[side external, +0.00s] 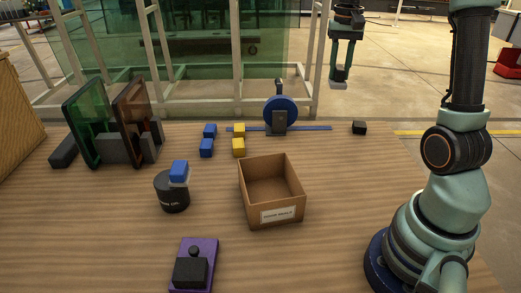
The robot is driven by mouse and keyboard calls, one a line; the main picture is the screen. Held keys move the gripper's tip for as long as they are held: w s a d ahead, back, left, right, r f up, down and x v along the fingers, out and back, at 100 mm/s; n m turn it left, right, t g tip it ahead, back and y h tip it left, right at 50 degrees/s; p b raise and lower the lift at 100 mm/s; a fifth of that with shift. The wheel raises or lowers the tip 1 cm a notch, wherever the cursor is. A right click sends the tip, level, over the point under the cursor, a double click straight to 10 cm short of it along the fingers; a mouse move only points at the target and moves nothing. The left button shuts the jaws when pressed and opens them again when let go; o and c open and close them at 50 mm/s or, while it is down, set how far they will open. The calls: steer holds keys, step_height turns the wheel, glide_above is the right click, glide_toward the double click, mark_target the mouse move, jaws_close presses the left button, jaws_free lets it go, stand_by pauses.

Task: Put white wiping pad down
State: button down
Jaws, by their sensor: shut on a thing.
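My gripper (340,80) hangs high at the upper right, fingers down, beyond the table's far edge in the picture. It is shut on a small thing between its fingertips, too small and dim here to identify. I cannot make out a white wiping pad for certain. A blue block with a pale layer under it (179,174) sits on top of a black round can (172,192) left of centre. My gripper is well apart from both.
An open cardboard box (272,218) stands mid-table. Framed panels (83,125) stand left; a purple plate (207,255) lies in front.

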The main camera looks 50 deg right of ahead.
steer(key=w+d+f+n, duration=0.1)
steer(key=w+d+f, duration=0.2)
steer(key=w+d, duration=0.55)
steer(key=f, duration=1.9)
steer(key=shift+s+d+f, duration=0.25)
steer(key=shift+s+d, duration=0.05)
steer(key=shift+s, duration=0.05)
steer(key=shift+f, duration=0.15)
steer(key=c, duration=0.6)
jaws_free()
